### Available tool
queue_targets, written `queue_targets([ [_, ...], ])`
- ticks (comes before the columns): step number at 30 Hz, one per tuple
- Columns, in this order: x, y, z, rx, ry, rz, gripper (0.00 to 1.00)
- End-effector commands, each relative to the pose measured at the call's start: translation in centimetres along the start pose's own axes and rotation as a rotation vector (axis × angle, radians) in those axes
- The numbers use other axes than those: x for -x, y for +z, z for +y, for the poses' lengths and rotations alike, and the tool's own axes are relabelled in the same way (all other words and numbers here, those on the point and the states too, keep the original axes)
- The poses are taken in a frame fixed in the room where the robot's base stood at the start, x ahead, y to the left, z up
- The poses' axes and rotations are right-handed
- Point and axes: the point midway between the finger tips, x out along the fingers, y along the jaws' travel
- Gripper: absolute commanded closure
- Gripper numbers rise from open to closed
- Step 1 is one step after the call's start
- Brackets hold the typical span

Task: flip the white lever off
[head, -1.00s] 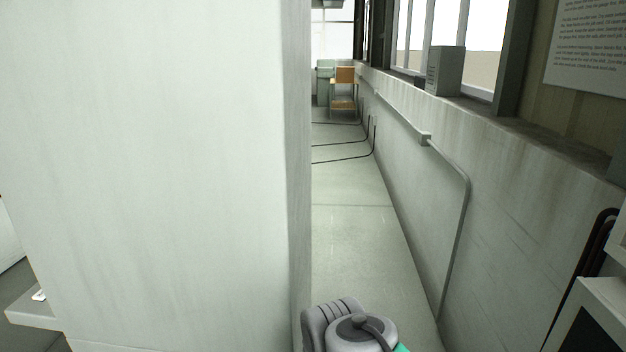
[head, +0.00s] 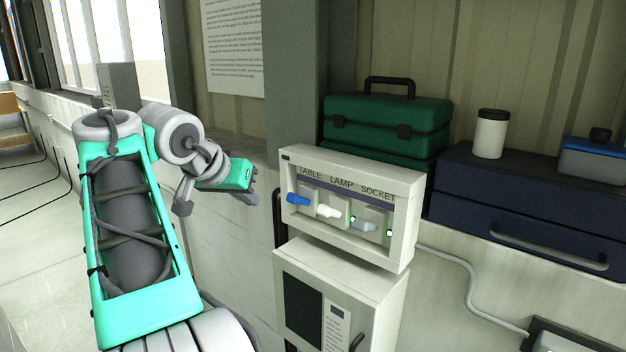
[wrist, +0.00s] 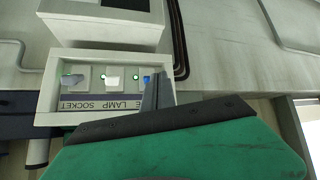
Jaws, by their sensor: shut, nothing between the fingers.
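The white lever (head: 328,211) is the middle of three levers on a pale switch panel (head: 408,190), under the word LAMP. A blue lever (head: 298,199) is left of it under TABLE, and a grey lever (head: 363,224) is right of it under SOCKET. My gripper (head: 250,197) is left of the panel, its jaws shut and empty. The wrist view shows the panel upside down, with the white lever (wrist: 112,82) clear of my gripper (wrist: 156,88). There the fingers partly cover the blue lever (wrist: 147,78). Small green lights show beside the levers.
A grey cabinet (head: 381,310) stands below the panel. Behind are a green toolbox (head: 385,115), a dark blue case (head: 530,205) and a white cup (head: 491,134). A conduit (head: 460,262) runs right from the panel. The space in front of the panel looks clear.

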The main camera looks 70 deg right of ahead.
Motion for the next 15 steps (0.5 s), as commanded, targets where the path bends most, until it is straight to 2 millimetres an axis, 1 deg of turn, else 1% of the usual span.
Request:
queue_targets([
  [1, 0.3, -2.7, 3.5, -0.110, 0.075, 0.002, 1.00],
  [3, 0.6, -4.2, 7.5, -0.236, 0.157, 0.001, 1.00],
  [6, 0.8, -4.9, 10.3, -0.330, 0.215, -0.002, 1.00],
  [8, 0.9, -4.9, 10.9, -0.351, 0.226, -0.003, 1.00],
  [15, 0.8, -4.8, 10.9, -0.350, 0.225, -0.002, 1.00],
])
